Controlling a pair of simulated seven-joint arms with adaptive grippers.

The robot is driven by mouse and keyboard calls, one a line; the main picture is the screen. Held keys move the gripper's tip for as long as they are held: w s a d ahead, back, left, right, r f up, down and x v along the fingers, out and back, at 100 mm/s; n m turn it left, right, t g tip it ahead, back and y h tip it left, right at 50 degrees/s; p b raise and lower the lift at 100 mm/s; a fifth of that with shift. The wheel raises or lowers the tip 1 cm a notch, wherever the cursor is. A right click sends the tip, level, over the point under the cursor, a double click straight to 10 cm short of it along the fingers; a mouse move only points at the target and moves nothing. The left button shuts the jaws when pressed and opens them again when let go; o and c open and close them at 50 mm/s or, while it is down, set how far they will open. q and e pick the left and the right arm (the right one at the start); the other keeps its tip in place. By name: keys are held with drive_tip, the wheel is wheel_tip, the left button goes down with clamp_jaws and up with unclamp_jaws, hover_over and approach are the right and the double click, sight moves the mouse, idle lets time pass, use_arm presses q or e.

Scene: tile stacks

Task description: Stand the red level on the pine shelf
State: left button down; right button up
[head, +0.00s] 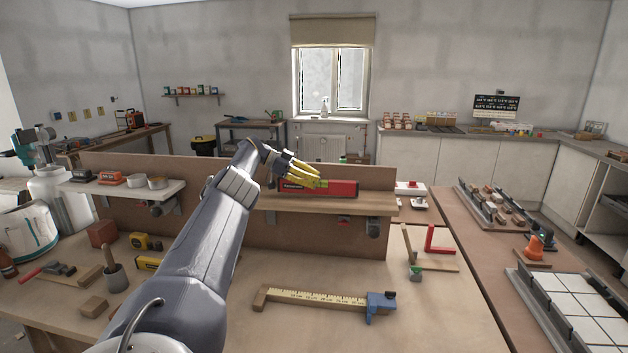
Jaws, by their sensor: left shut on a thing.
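The red level (343,188) is at the pine shelf (330,205) on the brown back panel. It is upright on its long edge, lying lengthwise along the shelf, with its lower edge at the shelf top. I cannot tell whether it rests there or hovers just above. My left gripper (314,179), with yellow fingers, is shut on the level from above, left of its middle. The fingers hide part of the level's upper edge and vial. My right gripper is not in view.
A white shelf (140,190) with sanders and tins is on the panel's left. Below on the bench lie a wooden caliper-like gauge (320,299), a red square (438,242) and several blocks. White tiles (585,305) are at the right. The pine shelf's right end is clear.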

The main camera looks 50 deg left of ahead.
use_arm(q)
drive_tip(key=shift+f, duration=0.5)
idle(0.3)
